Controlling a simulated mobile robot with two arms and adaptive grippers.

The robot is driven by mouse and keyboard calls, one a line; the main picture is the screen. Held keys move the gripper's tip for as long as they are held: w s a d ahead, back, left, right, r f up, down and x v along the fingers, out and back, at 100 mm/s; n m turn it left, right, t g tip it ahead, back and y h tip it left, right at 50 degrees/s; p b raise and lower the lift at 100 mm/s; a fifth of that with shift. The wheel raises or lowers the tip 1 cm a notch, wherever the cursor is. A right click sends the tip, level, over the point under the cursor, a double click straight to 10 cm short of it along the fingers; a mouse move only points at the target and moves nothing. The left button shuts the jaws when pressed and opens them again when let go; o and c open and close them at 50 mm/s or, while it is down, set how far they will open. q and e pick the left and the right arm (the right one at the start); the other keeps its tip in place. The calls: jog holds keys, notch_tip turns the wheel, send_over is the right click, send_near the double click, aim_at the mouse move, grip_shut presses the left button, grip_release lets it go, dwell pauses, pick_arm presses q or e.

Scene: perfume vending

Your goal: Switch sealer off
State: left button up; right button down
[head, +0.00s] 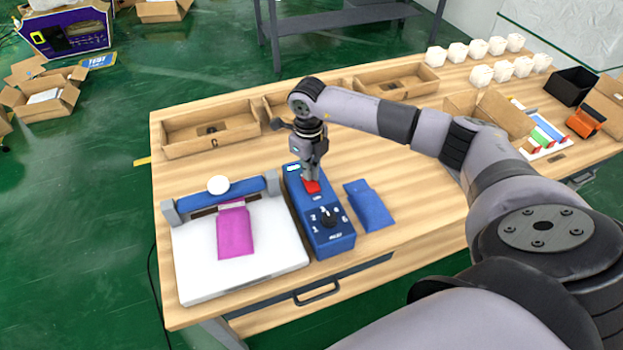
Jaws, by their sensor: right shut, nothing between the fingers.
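The sealer stands at the table's front left. It has a white bed (200,262) with a blue bar (247,190) across its back, and a blue control box (329,240) at its right side. A magenta pouch (236,234) lies on the bed. The control box carries a black dial (327,219) and a red switch (311,187). My right gripper (312,178) is shut and empty, pointing down at the red switch. Its tips are at or just above the switch; I cannot tell whether they touch. The switch's on or off position is unclear. My left gripper is not in view.
Open cardboard trays (209,138) line the table's back edge. Several white items (482,76), a black box (570,86) and cartons are at the far right. Bare wood lies right of the blue pouch.

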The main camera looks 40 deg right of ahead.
jog(key=shift+s+f, duration=0.1)
jog(key=shift+f, duration=0.2)
jog(key=shift+r, duration=0.1)
jog(key=shift+r+p, duration=0.55)
jog(key=shift+r, duration=0.3)
jog(key=shift+r+p, duration=1.5)
jog(key=shift+r, duration=1.15)
